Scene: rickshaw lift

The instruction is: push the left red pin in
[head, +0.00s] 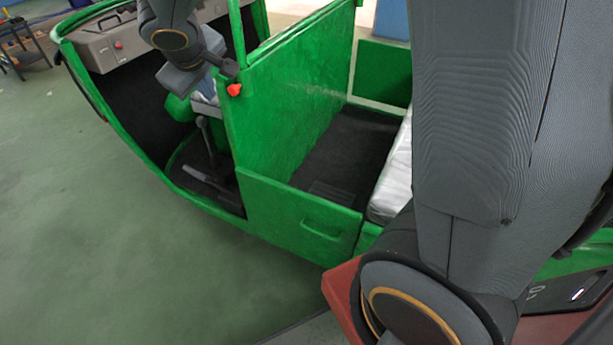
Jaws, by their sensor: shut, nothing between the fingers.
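A small red pin (234,89) shows at the front edge of the green partition of the rickshaw. A smaller red knob (118,45) sits on the grey dashboard, farther left. I cannot tell for sure which of the two is the left pin. My gripper (229,68) is shut and empty. Its dark tip is just above the red pin at the partition in the picture. I cannot tell whether they touch. My wrist hides part of the cab behind it.
The green partition (290,90) stands right of my gripper. A low green door (300,218) with a handle is below it. A white seat (395,175) is in the rear. A dark lever (207,135) rises from the cab floor. Open green floor (90,220) lies at left.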

